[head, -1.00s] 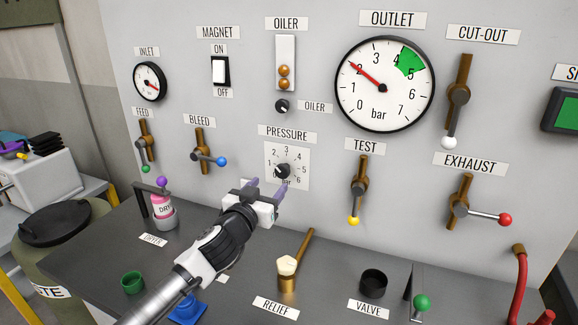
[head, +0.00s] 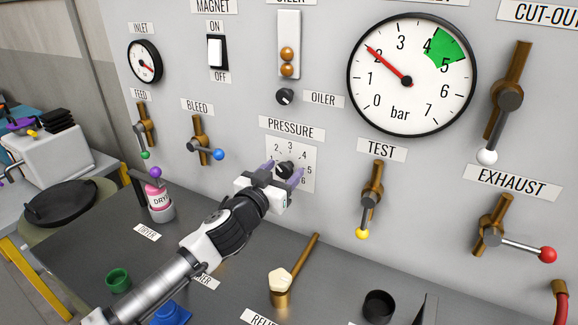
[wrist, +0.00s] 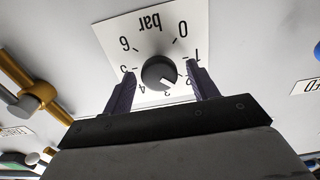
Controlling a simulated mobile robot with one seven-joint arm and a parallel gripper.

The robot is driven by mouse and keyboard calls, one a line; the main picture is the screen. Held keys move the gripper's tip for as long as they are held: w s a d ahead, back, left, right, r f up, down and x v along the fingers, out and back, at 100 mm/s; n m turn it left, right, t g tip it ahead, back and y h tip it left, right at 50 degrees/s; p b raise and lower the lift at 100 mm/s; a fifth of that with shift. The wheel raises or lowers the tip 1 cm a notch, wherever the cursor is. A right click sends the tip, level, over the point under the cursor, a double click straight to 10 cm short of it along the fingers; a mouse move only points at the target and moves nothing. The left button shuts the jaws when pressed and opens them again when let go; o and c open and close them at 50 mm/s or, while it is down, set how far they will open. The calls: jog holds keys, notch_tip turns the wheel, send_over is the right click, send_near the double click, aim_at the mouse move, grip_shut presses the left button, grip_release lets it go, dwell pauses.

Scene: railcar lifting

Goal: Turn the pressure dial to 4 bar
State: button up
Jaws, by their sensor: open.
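The pressure dial is a black knob (head: 286,168) on a white scale plate (head: 309,158) marked in bar. In the wrist view the knob (wrist: 157,70) shows upside down, and its white pointer aims lower right, near where 2 lies; the right finger partly covers that side. My gripper (head: 283,170) is open in front of the plate. In the wrist view its two purple fingers (wrist: 162,72) stand on either side of the knob, with visible gaps. The outlet gauge (head: 412,75) has its red needle at about 2 and a green band around 4 to 5.
The bleed valve (head: 202,146) is left of the dial and the test valve (head: 371,195) right of it. The small oiler knob (head: 285,97) sits above. Below, the relief lever (head: 300,262) rises from the bench near my arm.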

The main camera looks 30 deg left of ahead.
dwell(0.3)
jog(key=c, duration=1)
